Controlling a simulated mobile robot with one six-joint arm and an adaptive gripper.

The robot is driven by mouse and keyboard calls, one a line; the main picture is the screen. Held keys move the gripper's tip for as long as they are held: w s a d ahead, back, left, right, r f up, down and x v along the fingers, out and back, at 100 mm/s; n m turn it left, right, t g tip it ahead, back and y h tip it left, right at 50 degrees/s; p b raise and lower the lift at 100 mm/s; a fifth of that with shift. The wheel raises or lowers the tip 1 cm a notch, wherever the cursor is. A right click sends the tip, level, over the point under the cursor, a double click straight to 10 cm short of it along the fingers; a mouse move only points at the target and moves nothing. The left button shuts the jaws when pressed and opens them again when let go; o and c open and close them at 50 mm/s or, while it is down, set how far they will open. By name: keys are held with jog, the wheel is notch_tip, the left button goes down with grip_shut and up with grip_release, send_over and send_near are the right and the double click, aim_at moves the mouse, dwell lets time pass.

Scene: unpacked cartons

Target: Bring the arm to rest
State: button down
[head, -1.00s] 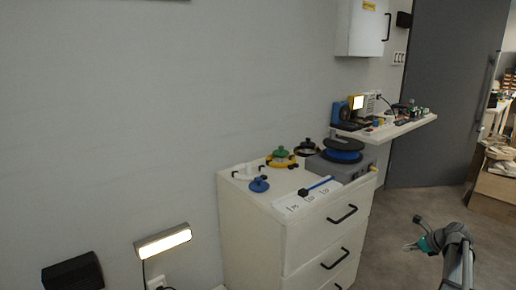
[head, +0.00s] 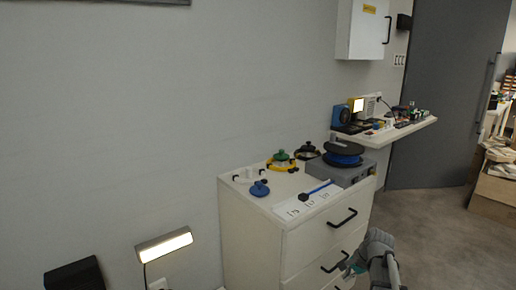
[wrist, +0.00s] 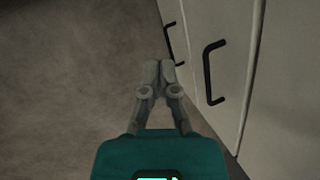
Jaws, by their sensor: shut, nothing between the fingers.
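My gripper (wrist: 159,72) shows in the wrist view with its two fingers together and nothing between them. It points down toward bare grey floor, just left of the white drawer cabinet (wrist: 220,25). In the head view my arm's end is at the lower right, in front of the cabinet (head: 250,236) and its lower drawer handles. The gripper's fingers (head: 346,272) are small there and partly hard to make out.
The cabinet top holds a blue spool (head: 343,158), a blue-handled tool (head: 316,190) and several knobbed parts. A shelf (head: 400,128) with small items is behind. A lit lamp (head: 164,245) is at lower left. Open floor (head: 435,225) lies right of the cabinet.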

jog(key=s+a+n+g+h+p, duration=0.2)
jog(key=s+a+n+h, duration=0.2)
jog(key=s+a+n, duration=0.9)
notch_tip(320, 180, up, 38)
jog(key=p, duration=3.7)
jog(key=shift+w+r, duration=0.2)
jog(key=shift+w, duration=0.05)
